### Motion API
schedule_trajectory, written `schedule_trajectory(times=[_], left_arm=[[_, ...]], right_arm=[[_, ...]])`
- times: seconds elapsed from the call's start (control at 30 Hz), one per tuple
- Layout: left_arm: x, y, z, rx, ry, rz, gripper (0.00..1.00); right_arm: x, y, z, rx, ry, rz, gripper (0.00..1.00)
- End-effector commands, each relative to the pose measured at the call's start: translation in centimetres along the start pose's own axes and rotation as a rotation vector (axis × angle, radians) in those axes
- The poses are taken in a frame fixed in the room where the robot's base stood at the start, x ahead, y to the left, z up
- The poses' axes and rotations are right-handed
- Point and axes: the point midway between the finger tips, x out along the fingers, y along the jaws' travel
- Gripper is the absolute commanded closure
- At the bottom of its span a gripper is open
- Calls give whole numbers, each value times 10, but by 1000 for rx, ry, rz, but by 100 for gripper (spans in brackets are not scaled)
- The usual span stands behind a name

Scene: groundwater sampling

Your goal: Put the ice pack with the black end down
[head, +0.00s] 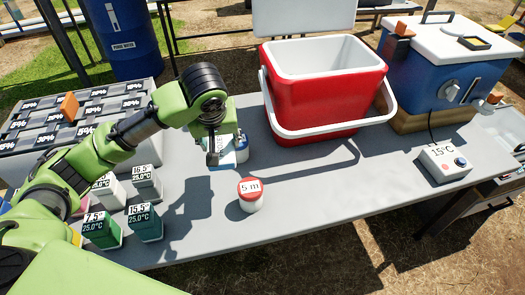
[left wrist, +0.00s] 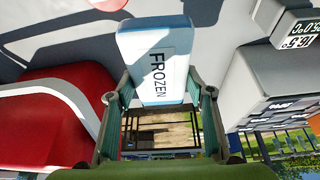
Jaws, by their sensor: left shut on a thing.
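My left gripper (head: 214,158) reaches over the table and points down, left of the red cooler. It is shut on an ice pack, a white block with pale blue sides and the word FROZEN. The ice pack (left wrist: 160,62) sits between both fingers in the left wrist view, where my left gripper (left wrist: 157,100) also shows. In the head view the ice pack (head: 225,151) is mostly behind the fingers, close to the tabletop; I cannot tell whether it touches. No black end can be made out. My right gripper is not in view.
The grey table (head: 310,185) has free room front right of centre. A red-lidded 5 m jar (head: 250,194) stands near the gripper. The red cooler (head: 322,90) is open. Several display blocks (head: 145,222) stand at left. A blue cooler box (head: 432,75) and a 15°C controller (head: 444,163) are at right.

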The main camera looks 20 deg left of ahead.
Motion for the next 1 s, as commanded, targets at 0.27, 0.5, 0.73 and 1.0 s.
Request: schedule_trajectory(times=[0.27, 0.5, 0.73, 1.0], left_arm=[[38, -23, -15, -85, -5, -52, 82], [81, -46, -54, -85, -5, -52, 82], [131, -61, -75, -81, -7, -50, 82], [160, -67, -83, -79, -5, -47, 82]], right_arm=[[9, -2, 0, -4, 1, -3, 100], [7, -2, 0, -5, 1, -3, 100], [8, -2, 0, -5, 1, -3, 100], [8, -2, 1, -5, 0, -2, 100]])
